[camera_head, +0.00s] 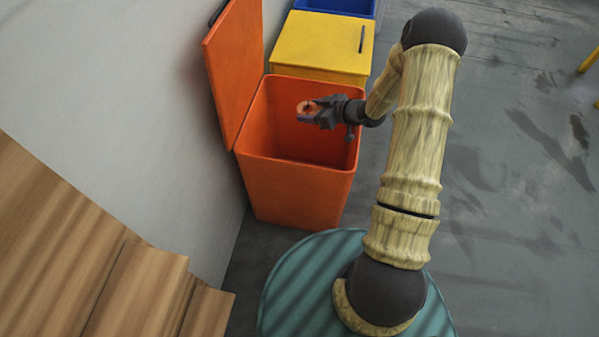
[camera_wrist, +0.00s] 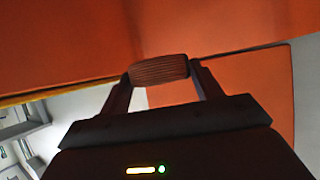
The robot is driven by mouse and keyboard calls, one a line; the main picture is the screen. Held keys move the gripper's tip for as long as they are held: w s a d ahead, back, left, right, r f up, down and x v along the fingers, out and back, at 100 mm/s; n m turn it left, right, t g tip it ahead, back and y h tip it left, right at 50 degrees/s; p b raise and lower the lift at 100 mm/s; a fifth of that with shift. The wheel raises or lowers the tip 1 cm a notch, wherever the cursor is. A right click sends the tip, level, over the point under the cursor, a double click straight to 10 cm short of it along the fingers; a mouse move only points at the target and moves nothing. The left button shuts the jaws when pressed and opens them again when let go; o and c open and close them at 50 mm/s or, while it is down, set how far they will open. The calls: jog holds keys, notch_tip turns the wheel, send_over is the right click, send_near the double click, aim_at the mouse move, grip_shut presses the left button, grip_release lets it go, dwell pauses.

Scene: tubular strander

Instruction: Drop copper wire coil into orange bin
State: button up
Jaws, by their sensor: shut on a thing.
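The copper wire coil (camera_head: 306,107) is a small copper-coloured ring held at the tip of my gripper (camera_head: 315,114). In the wrist view the coil (camera_wrist: 158,70) is a ribbed brown roll between the two fingers of my gripper (camera_wrist: 160,74), which is shut on it. The orange bin (camera_head: 295,190) stands with its lid (camera_head: 235,70) swung up on the left side. In the head view the gripper and coil are over the bin's open mouth; their exact height against the rim is hard to tell. Orange walls fill much of the wrist view.
A yellow bin (camera_head: 320,45) with a closed lid stands directly behind the orange one, and a blue bin (camera_head: 338,6) is behind that. A pale wall (camera_head: 110,90) runs along the left. Wooden boards (camera_head: 90,250) are at lower left. The grey floor (camera_head: 520,200) at right is open.

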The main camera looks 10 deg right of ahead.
jog(key=o, duration=1.2)
jog(key=shift+o, duration=0.2)
jog(key=p+v, duration=0.5)
jog(key=v, duration=1.2)
jog(key=shift+s, duration=0.25)
jog(key=shift+d, duration=0.15)
